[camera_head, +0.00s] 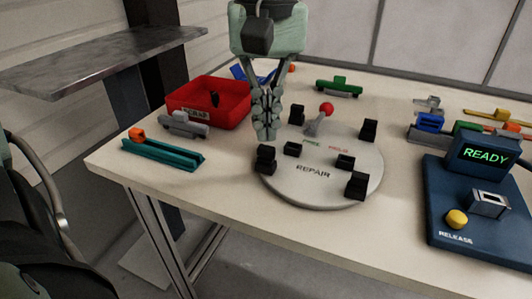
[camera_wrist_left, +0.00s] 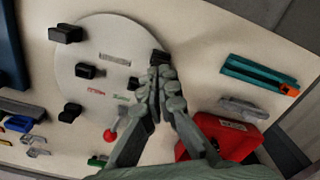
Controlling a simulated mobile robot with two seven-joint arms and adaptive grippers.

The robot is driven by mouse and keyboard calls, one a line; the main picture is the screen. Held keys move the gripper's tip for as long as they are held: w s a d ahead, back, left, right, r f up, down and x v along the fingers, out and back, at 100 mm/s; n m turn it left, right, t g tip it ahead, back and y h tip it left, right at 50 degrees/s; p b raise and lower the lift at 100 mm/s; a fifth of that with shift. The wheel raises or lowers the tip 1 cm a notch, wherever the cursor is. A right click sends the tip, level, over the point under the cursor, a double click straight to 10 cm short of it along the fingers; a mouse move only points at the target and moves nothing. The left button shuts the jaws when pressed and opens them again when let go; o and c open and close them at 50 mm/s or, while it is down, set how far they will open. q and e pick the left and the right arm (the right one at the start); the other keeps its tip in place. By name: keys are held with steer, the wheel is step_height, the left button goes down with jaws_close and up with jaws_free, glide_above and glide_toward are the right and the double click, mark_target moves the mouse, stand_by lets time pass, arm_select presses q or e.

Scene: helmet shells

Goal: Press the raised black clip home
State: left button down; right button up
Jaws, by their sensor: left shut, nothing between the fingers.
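A round grey plate marked REPAIR (camera_head: 318,190) lies on the table and carries several black clips. My left gripper (camera_head: 267,137) points down over its left edge, shut and empty. The front-left black clip (camera_head: 266,160) is just below and in front of the fingertips; contact cannot be told. In the left wrist view this clip (camera_wrist_left: 159,57) is partly hidden behind the fingertips (camera_wrist_left: 158,76). The front-right clip (camera_head: 356,186) also stands tall, and smaller clips (camera_head: 292,149) (camera_head: 345,162) sit inward. I cannot tell surely which clip is raised. My right gripper is not in view.
A red-knobbed lever (camera_head: 326,109) stands on the plate's far side. A red bin (camera_head: 235,113), a grey part (camera_head: 185,125) and a teal rail (camera_head: 165,155) are at left. A blue console showing READY (camera_head: 470,222) stands at right. Bare table lies between plate and console.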

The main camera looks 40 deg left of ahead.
arm_select(q)
steer(key=shift+f, duration=0.2)
stand_by(0.5)
steer(key=shift+f+b, duration=1)
steer(key=shift+r, duration=0.1)
steer(key=shift+r+p, duration=2.05)
steer(key=shift+r, duration=0.55)
steer(key=shift+f, duration=0.1)
